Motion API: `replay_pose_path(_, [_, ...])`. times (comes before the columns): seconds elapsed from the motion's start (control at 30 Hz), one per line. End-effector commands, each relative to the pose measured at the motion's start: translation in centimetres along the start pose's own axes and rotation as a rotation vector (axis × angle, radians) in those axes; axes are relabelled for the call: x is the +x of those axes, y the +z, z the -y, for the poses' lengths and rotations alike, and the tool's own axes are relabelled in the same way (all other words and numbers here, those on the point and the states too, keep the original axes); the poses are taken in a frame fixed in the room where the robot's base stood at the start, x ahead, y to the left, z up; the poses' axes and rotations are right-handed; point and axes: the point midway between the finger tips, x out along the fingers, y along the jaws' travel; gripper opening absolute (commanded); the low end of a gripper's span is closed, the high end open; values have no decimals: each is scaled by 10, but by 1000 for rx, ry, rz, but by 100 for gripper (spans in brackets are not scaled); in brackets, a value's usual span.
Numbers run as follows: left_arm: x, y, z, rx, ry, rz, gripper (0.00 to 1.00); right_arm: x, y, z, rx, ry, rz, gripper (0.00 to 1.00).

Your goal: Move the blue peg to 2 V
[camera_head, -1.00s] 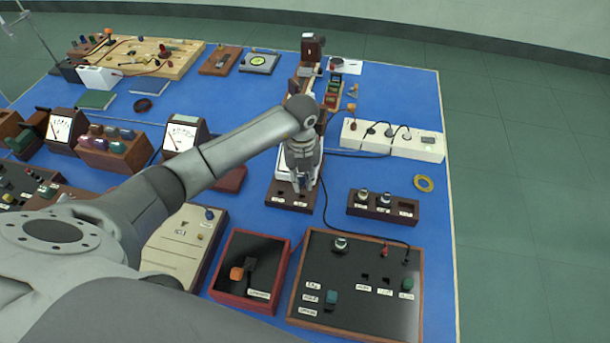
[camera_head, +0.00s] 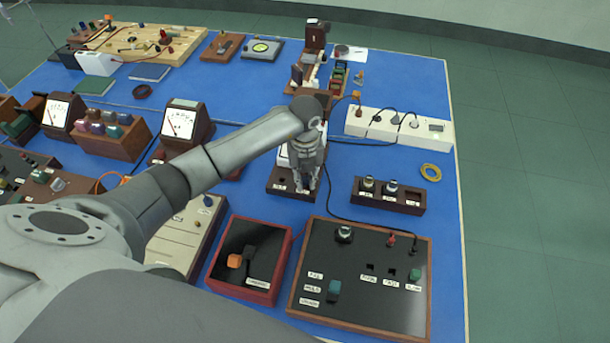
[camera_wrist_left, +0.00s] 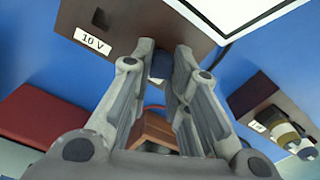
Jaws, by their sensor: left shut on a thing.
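The dark wooden socket block (camera_head: 281,191) stands near the middle of the blue table, with two white labels on top. In the left wrist view the block (camera_wrist_left: 140,22) shows a "10 V" label beside an empty square hole; the other label is hidden. My left gripper (camera_head: 305,188) points down at the block's right part. It is shut on the blue peg (camera_wrist_left: 161,66), which shows between the fingertips at the block's edge. Whether the peg's lower end sits in a hole or above it, I cannot tell. My right gripper is not in view.
A dark rack with pegs (camera_head: 378,203) stands just right of the block. A power strip (camera_head: 420,130) and a yellow ring (camera_head: 431,172) lie further right. A black control panel (camera_head: 350,265) and a red-edged box (camera_head: 262,285) are in front. A black cable runs past the block.

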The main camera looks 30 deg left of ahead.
Motion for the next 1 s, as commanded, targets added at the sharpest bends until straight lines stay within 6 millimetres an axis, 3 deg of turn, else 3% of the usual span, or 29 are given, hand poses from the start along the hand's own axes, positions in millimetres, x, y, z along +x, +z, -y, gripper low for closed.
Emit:
replay_pose_path(0.37, [4, 0, 0, 0, 0, 0, 1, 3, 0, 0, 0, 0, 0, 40])
replay_pose_path(0.4, [4, 0, 0, 0, 0, 0, 18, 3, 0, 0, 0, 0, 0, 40])
replay_pose_path(0.6, [4, 0, 0, 0, 0, 0, 42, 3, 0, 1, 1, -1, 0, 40])
replay_pose_path(1.0, [-5, 1, 0, 1, -1, 3, 42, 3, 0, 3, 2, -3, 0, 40])
